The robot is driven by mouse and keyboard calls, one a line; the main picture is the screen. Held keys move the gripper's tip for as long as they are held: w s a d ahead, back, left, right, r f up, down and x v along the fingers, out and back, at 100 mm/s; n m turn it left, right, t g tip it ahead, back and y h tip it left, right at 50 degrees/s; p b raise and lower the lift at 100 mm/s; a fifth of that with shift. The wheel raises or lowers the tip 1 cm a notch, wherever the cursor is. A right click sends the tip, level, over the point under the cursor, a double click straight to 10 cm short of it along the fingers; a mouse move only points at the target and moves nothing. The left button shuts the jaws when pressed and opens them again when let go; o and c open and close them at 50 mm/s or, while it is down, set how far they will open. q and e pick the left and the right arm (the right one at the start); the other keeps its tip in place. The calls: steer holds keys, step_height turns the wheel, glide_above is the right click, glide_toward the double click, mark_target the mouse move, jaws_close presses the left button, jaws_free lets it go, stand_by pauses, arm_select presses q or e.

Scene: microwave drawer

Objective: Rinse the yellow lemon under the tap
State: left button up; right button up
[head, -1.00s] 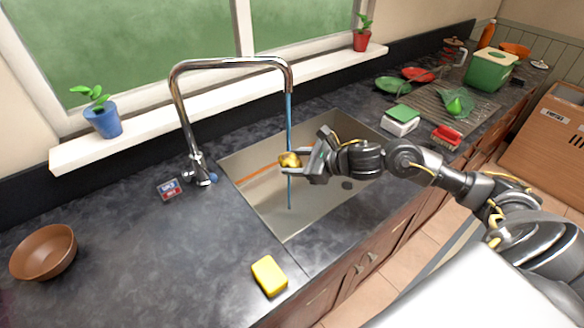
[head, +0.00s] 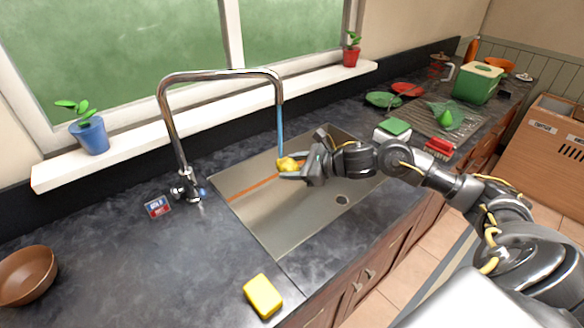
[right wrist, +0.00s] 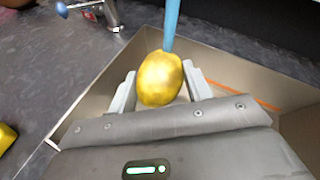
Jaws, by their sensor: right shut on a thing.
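The yellow lemon (head: 288,164) is held between the fingers of my right gripper (head: 292,171), above the sink (head: 290,215). In the right wrist view the lemon (right wrist: 160,79) sits between both fingertips. The tap (head: 180,130) arches over the sink, and a blue stream of water (head: 281,130) falls from its spout. The stream meets the top of the lemon, and no water shows below it in the head view. In the right wrist view the stream (right wrist: 171,25) also ends at the lemon. My left gripper is not in view.
A yellow sponge (head: 263,296) lies on the near counter, and a brown bowl (head: 27,275) stands at the left. A small card (head: 158,207) lies by the tap base. Plates, a green-and-white box (head: 392,130) and a red brush (head: 438,148) are right of the sink.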

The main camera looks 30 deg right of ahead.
steer(key=shift+s+d, duration=0.1)
steer(key=shift+s+d+b, duration=0.35)
steer(key=shift+b, duration=0.25)
steer(key=shift+w+a, duration=0.2)
steer(key=shift+w+a, duration=0.25)
stand_by(0.4)
steer(key=s+a+b, duration=0.1)
steer(key=s+a, duration=0.4)
steer(key=shift+s+a, duration=0.35)
steer(key=shift+s, duration=0.05)
stand_by(0.4)
stand_by(1.2)
